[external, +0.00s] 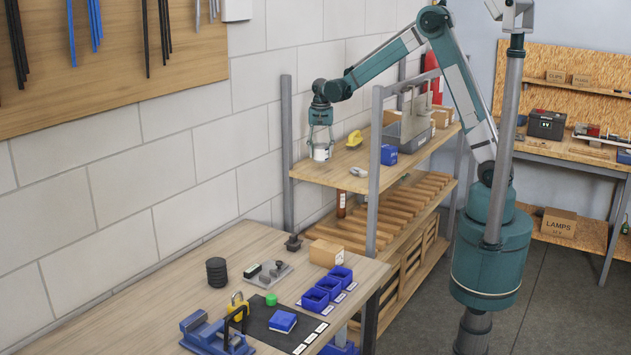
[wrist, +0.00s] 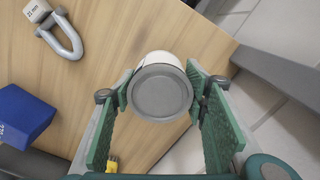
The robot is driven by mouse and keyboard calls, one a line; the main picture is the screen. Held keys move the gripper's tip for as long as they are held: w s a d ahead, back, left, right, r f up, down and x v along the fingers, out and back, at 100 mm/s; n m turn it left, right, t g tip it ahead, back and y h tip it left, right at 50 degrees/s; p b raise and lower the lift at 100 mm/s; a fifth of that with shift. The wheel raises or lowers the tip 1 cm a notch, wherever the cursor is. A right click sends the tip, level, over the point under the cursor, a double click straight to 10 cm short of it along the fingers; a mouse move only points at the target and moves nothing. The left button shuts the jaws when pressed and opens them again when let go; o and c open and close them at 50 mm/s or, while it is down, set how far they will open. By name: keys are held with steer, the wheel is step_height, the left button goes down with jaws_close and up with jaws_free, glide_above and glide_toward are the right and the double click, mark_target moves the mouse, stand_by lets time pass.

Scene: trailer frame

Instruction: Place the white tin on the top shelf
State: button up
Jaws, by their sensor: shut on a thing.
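The white tin (external: 322,154) is between the fingers of my gripper (external: 321,142), over the near left end of the top shelf (external: 335,172). In the wrist view the tin (wrist: 160,92) shows its round grey end and part of its white side. The green pads of my gripper (wrist: 160,98) are shut on it from both sides. The shelf board (wrist: 95,62) shows behind the tin, with its edge close by. I cannot tell whether the tin touches the board.
On the top shelf are a grey shackle (wrist: 65,38), a blue box (external: 389,155), a yellow item (external: 354,138) and a grey bin (external: 415,122). A shelf post (external: 287,150) stands left of the tin; another post (external: 374,180) is in front. Bare board lies around the tin.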

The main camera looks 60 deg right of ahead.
mark_target(321, 158)
steer(key=shift+f, duration=1.7)
steer(key=shift+f, duration=0.2)
steer(key=o, duration=1.1)
steer(key=shift+r, duration=0.15)
step_height(321, 158, up, 12)
steer(key=shift+r, duration=0.1)
